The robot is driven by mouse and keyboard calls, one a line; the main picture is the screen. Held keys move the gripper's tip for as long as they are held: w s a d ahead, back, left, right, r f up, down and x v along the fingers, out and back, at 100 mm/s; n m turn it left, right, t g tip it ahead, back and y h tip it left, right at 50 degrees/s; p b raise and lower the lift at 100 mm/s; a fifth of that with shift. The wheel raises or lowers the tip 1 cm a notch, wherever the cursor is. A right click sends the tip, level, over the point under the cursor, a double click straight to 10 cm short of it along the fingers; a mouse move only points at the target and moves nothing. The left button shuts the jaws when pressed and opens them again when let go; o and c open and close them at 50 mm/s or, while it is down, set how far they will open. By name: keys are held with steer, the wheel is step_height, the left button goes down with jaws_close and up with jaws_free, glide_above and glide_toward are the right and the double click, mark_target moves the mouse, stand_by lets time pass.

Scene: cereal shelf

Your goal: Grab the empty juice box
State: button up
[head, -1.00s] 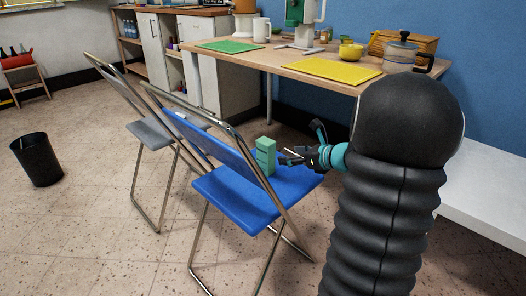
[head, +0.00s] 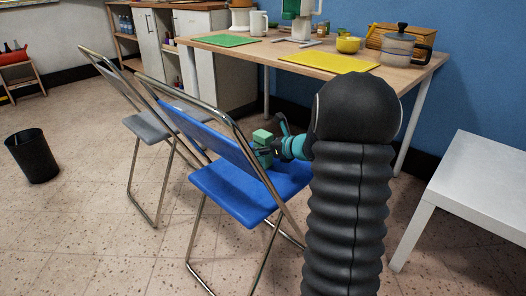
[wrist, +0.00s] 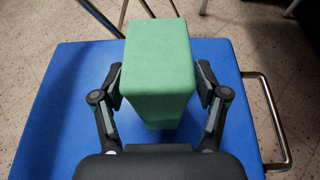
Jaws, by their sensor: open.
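The juice box is a plain green carton (wrist: 158,62) standing upright on the blue chair's seat (wrist: 60,100). In the head view the green box (head: 262,137) shows its top above my gripper, with its lower part hidden. My gripper (head: 266,152) reaches in from the right at the box. In the wrist view my gripper (wrist: 160,90) is open, with one finger on each side of the box. The fingers stand close to its sides; I cannot tell whether they touch.
The blue chair's backrest (head: 205,130) rises just left of the box. A grey folding chair (head: 150,127) stands farther left. A wooden table (head: 300,62) is behind, a white table (head: 480,180) at right. A black bin (head: 32,156) is far left.

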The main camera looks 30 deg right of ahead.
steer(key=shift+x, duration=1.1)
steer(key=c, duration=1)
steer(key=shift+o, duration=0.2)
